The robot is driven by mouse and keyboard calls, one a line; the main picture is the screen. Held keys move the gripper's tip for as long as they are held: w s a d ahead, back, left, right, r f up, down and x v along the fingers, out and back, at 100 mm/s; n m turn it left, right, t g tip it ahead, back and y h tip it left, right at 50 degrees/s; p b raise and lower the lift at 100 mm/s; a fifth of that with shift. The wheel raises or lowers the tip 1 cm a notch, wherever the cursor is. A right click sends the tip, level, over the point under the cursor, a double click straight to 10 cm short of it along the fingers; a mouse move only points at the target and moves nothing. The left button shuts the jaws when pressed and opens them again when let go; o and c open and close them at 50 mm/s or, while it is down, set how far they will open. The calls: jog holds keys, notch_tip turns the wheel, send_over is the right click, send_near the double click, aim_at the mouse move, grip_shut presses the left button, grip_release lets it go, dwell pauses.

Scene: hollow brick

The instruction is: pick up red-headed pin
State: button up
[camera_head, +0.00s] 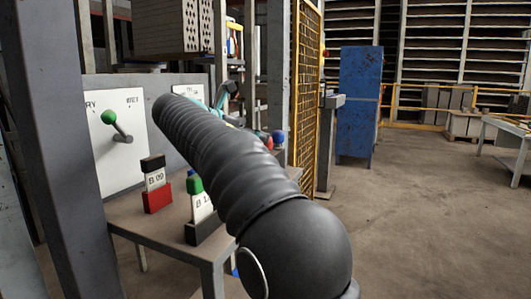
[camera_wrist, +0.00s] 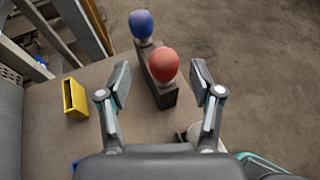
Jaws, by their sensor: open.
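The red-headed pin (camera_wrist: 163,66) stands in a dark holder block in the wrist view, just ahead of my gripper. My gripper (camera_wrist: 160,82) is open, with one finger on each side of the pin's line, and nothing is held. The pin's shaft is mostly hidden under its round head. In the head view a small part of the red head (camera_head: 268,143) shows behind my arm, and my gripper is largely hidden there.
A blue-headed pin (camera_wrist: 141,24) stands right behind the red one in the wrist view. A yellow open box (camera_wrist: 75,98) lies left on the table. In the head view, tagged blocks (camera_head: 156,184) stand near a lever panel (camera_head: 112,160). Open floor lies right.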

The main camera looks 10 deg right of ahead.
jog(key=x, duration=0.4)
jog(key=shift+s+d+f+b, duration=0.1)
jog(key=shift+d+b, duration=0.3)
jog(key=shift+c, duration=0.2)
grip_shut()
